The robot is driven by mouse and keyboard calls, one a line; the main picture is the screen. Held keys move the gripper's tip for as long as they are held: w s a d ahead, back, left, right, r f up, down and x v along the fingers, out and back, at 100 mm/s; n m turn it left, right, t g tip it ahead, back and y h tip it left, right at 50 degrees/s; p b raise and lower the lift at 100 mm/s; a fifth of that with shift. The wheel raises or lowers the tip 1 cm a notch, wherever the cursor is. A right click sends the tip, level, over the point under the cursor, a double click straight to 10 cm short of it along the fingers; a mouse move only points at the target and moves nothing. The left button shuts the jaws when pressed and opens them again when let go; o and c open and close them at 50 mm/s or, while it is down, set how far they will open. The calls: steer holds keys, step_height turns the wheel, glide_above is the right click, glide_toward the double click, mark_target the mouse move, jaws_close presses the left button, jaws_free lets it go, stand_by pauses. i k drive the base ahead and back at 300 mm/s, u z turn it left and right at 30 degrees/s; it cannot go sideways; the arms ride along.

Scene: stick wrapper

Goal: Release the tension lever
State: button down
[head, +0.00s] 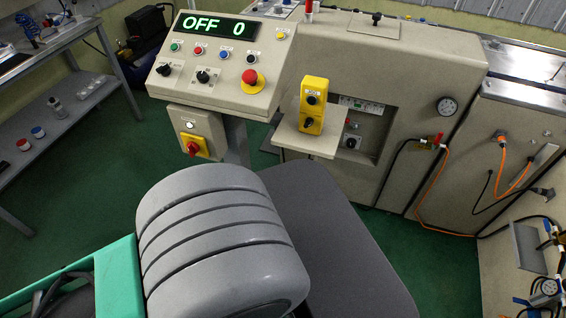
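No part is plainly marked as the tension lever, and I cannot tell which part it is. A small dark T-shaped handle (376,18) stands on a plate on top of the beige machine (400,60). A thin dark lever-like piece (556,72) shows at the far right edge of the machine top. My gripper is not in view. Grey and teal parts of my own body fill the lower left and middle and hide the floor there.
A sloped control panel (222,95) reads OFF 0 and carries a red emergency button (250,80). A yellow button box (312,106) stands on a small shelf. Hoses and an orange cable (515,181) hang at right. A workbench (75,40) stands at left. Green floor (440,275) is clear at lower right.

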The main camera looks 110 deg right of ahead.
mark_target(348, 121)
steer(key=z, duration=4.4)
steer(key=k, duration=1.05)
steer(key=z, duration=0.65)
steer(key=i, duration=1.15)
steer(key=u, duration=0.65)
